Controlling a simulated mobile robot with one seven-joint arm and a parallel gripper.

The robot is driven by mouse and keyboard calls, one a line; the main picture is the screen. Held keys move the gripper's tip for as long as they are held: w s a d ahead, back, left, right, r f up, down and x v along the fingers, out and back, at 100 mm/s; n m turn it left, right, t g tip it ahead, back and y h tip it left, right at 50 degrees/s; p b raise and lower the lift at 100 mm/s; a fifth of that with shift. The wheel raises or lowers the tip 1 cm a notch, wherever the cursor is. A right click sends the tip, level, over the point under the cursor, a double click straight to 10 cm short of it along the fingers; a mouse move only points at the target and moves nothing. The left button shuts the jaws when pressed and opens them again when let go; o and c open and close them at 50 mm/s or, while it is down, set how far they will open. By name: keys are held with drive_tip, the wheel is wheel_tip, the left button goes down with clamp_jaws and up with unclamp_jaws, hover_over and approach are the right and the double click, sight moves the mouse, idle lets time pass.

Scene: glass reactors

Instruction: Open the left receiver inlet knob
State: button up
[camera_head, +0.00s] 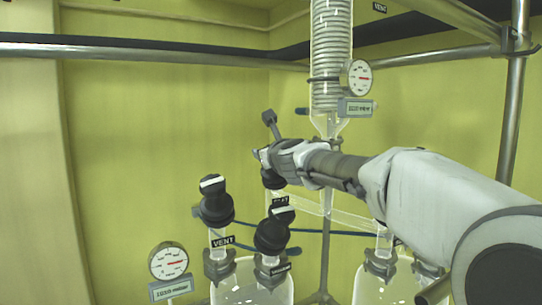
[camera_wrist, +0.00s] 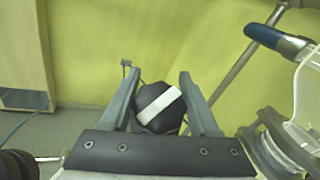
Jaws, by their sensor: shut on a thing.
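In the head view my gripper (camera_head: 266,157) reaches in from the right, at a black knob (camera_head: 273,180) above a partly hidden label that seems to end in "LET". In the wrist view this dark knob (camera_wrist: 152,119) with a white bar sits between the two fingers of my gripper (camera_wrist: 157,80), which are shut on it. The white bar lies diagonally, from lower left to upper right. In the head view my gripper hides the knob's top.
A VENT knob (camera_head: 212,186) and another black knob (camera_head: 281,212) stand close by on the left glass vessel (camera_head: 240,284). A gauge (camera_head: 168,261) is at lower left. A coiled glass condenser (camera_head: 331,50) rises behind my gripper. Metal rails cross above.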

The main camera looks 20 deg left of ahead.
drive_tip(key=n+g+y, duration=0.2)
drive_tip(key=n, duration=0.1)
drive_tip(key=shift+s+a+p, duration=0.2)
drive_tip(key=shift+p, duration=0.15)
drive_tip(key=n+g+y+p, duration=0.1)
drive_tip(key=n+g+p, duration=0.1)
drive_tip(key=g, duration=0.1)
drive_tip(key=shift+s+a+n, duration=0.1)
drive_tip(key=shift+s+n, duration=0.05)
drive_tip(key=shift+n, duration=0.25)
drive_tip(key=n+g+p, duration=0.2)
drive_tip(key=p, duration=0.1)
drive_tip(key=shift+s+a+y, duration=0.15)
drive_tip(key=shift+s+y, duration=0.1)
drive_tip(key=shift+y, duration=0.15)
drive_tip(key=shift+s+f+n+g+p, duration=0.15)
drive_tip(key=shift+f+n+g+p, duration=0.15)
drive_tip(key=shift+n+g+p, duration=0.55)
drive_tip(key=shift+a+f, duration=0.1)
drive_tip(key=o, duration=1.4)
